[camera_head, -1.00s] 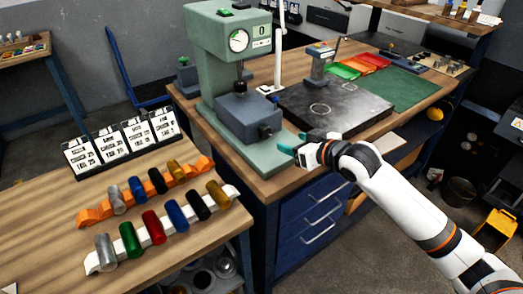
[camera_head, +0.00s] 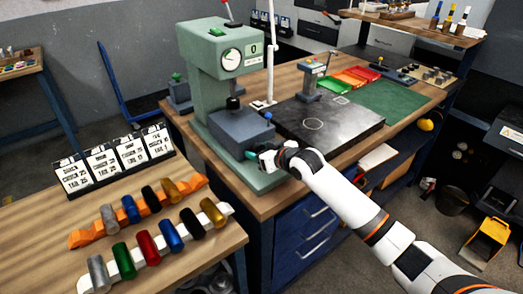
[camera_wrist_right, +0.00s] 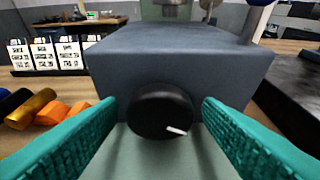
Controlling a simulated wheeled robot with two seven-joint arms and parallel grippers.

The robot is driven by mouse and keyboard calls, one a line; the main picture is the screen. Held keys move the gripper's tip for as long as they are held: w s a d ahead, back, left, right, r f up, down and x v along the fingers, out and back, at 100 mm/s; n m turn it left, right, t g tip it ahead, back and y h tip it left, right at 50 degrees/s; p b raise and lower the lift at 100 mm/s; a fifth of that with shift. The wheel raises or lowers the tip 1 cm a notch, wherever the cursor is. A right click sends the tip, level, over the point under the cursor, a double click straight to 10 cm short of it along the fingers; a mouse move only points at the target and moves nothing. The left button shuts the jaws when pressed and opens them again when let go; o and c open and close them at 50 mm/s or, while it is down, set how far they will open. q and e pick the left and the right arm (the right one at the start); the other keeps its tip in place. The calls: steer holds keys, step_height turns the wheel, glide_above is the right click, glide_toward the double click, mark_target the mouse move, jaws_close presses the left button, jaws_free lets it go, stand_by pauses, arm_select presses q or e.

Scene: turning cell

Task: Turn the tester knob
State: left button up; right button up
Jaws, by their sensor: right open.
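The green hardness-type tester (camera_head: 215,75) with a round dial stands on the workbench in the head view. Its blue-grey block (camera_head: 238,130) sits on the green base, and my right gripper (camera_head: 252,155) is at the block's front. In the right wrist view the black round knob (camera_wrist_right: 161,111), with a white mark at its lower right, is on the block's front face (camera_wrist_right: 185,65). The teal fingers of my right gripper (camera_wrist_right: 160,122) are open, one on each side of the knob, with gaps on both sides. The knob is hidden in the head view. My left gripper is not in view.
A near table holds coloured cylinders on an orange rack (camera_head: 82,238) and a white rack (camera_head: 92,283), with label cards (camera_head: 115,163) behind. A black plate (camera_head: 345,128) lies right of the tester. A green mat (camera_head: 390,103) is beyond it.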

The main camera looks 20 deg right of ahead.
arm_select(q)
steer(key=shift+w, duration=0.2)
arm_select(e)
steer(key=shift+c, duration=0.9)
steer(key=c, duration=0.8)
steer(key=shift+o, duration=0.2)
steer(key=shift+r+m+p, duration=0.15)
steer(key=shift+m+p, duration=0.15)
steer(key=shift+p, duration=0.1)
steer(key=shift+m+y, duration=0.3)
steer(key=shift+y, duration=0.1)
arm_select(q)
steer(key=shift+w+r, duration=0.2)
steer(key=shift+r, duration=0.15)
arm_select(e)
steer(key=shift+m+y, duration=0.4)
steer(key=shift+m, duration=0.2)
steer(key=o, duration=0.9)
steer(key=shift+o, duration=0.2)
steer(key=shift+s+d, duration=0.1)
